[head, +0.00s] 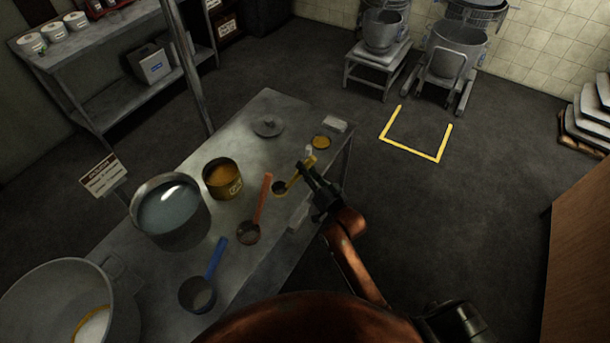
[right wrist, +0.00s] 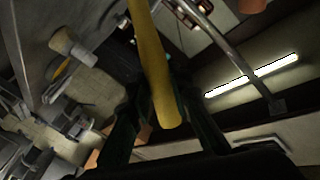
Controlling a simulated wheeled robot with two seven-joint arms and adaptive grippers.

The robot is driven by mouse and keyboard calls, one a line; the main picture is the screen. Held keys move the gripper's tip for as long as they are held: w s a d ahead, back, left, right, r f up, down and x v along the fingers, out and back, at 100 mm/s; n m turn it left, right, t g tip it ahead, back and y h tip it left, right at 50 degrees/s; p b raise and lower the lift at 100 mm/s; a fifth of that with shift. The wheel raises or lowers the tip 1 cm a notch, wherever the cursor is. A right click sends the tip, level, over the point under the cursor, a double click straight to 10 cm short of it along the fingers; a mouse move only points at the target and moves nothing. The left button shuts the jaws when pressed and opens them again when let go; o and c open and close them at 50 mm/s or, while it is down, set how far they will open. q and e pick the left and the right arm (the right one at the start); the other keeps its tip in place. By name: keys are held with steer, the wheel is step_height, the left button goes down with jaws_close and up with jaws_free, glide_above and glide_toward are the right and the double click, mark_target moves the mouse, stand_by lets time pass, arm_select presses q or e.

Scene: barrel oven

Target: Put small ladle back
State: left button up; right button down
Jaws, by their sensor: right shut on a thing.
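The small ladle (head: 280,188), with a yellow handle and a small dark bowl, is at the right end of the metal table. My right gripper (head: 307,170) is shut on its yellow handle, which also shows between the fingers in the right wrist view (right wrist: 157,75). The bowl hangs to the left of the gripper, over or on the tabletop; I cannot tell if it touches. An orange-handled ladle (head: 265,195) and a larger blue-handled ladle (head: 216,258) lie on the table to the left. My left gripper is not in view.
The metal table (head: 225,290) also bears a pot of bluish liquid (head: 169,205), a yellow tin (head: 222,178), a grey lid (head: 267,125), a yellow lid (head: 321,142) and a white block (head: 335,124). A large pot (head: 60,305) is at lower left.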

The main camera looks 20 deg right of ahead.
steer(key=shift+w+d+f+b, duration=0.1)
steer(key=shift+w+f, duration=0.2)
steer(key=shift+f, duration=0.55)
steer(key=shift+w+d+f+b, duration=0.1)
steer(key=shift+w+f, duration=0.15)
steer(key=shift+f, duration=0.6)
steer(key=shift+w+d+f+b, duration=0.1)
steer(key=shift+w+f, duration=0.2)
steer(key=shift+f, duration=0.65)
steer(key=shift+f, duration=0.1)
steer(key=c, duration=1.8)
jaws_free()
steer(key=shift+o, duration=0.2)
